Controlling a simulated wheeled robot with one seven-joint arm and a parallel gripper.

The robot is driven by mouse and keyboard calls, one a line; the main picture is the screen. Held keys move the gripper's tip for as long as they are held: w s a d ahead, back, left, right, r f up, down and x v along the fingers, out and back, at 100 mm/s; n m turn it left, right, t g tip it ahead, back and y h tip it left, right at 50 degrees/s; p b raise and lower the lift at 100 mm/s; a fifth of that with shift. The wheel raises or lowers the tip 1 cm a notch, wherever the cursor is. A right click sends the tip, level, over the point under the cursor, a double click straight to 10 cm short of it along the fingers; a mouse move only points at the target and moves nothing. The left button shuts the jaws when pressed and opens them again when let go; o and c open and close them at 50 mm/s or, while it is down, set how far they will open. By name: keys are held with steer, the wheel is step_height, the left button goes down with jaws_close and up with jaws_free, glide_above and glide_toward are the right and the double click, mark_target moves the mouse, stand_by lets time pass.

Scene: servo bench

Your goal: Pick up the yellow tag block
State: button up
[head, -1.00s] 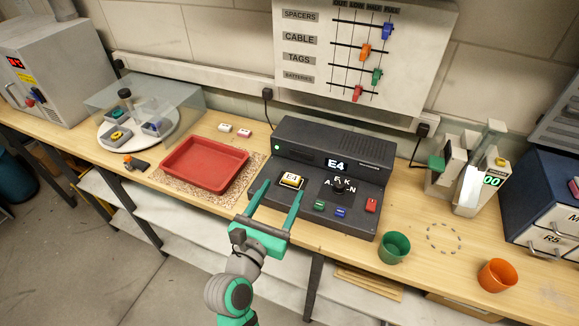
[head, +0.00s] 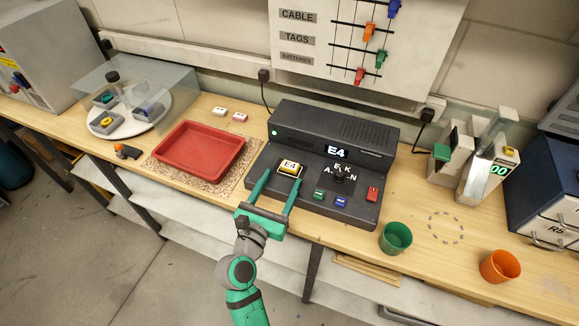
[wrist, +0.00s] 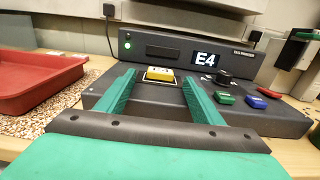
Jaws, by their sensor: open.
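The yellow tag block (head: 289,167), with a white top marked E4, sits in a pale-edged slot on the left of the dark tag machine (head: 330,125). The machine's display reads E4. My gripper (head: 276,183) is open, its two green fingers pointing at the block from the front. In the wrist view the block (wrist: 160,74) shows between and beyond the fingertips of my gripper (wrist: 158,82). Nothing is between the fingers; they look apart from the block.
A red tray (head: 199,155) lies on a speckled mat left of the machine. A knob (head: 339,173) and green, blue and red buttons are right of the block. A green cup (head: 395,237) and an orange cup (head: 499,267) stand at the right front.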

mark_target(289, 166)
steer(key=x, duration=0.6)
steer(key=shift+w+d, duration=0.15)
steer(key=shift+w, duration=0.1)
steer(key=c, duration=1.2)
steer(key=shift+r, duration=0.1)
